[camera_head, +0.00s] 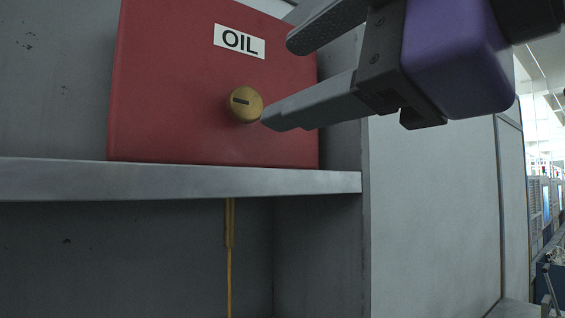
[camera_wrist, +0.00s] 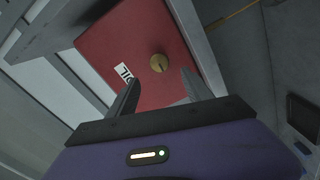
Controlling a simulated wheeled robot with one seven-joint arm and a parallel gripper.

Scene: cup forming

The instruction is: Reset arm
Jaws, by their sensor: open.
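My gripper (camera_head: 275,82) is open and empty at the upper right of the head view, with its fingers pointing left. It also shows in the wrist view (camera_wrist: 158,88). A red box (camera_head: 165,85) with a white OIL label (camera_head: 239,41) stands on a grey shelf. A round brass knob (camera_head: 244,104) with a dark slot is on the box's front. In the head view the lower fingertip overlaps the knob's right edge; I cannot tell whether they touch. In the wrist view the knob (camera_wrist: 159,62) lies beyond the fingers, which appear apart from it.
The grey shelf (camera_head: 180,182) runs below the box, inside a grey metal cabinet (camera_head: 430,210). A thin yellow cord (camera_head: 229,255) hangs beneath the shelf. Open room with distant equipment (camera_head: 545,205) shows at the far right.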

